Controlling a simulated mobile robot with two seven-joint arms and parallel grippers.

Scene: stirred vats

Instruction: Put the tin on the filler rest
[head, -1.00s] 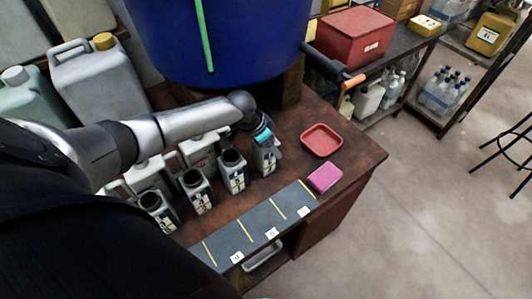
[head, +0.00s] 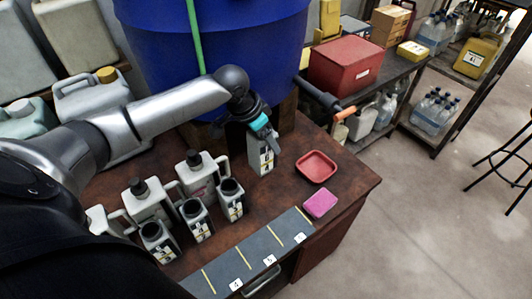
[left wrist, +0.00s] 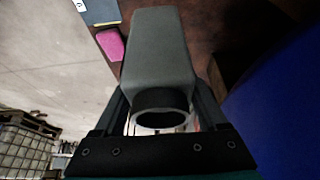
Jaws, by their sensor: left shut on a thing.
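The tin (head: 262,156) is a grey, square-sided can with a yellow-marked label and a round dark mouth. It is upright in my left gripper (head: 265,138), which is shut on it near the top. The tin is in front of the blue vat, behind the row of other tins. In the left wrist view, the tin (left wrist: 160,55) fills the middle between my fingers. I cannot tell whether its base touches the table. A red square dish (head: 317,166) lies to its right. I cannot tell which thing is the filler rest. My right gripper is not in view.
Three similar open tins (head: 197,220) and capped jugs (head: 150,203) stand left. The blue vat (head: 225,60) has an orange-handled tap (head: 343,113). A pink sponge (head: 320,203) and a dark strip with number cards (head: 250,262) lie along the front edge.

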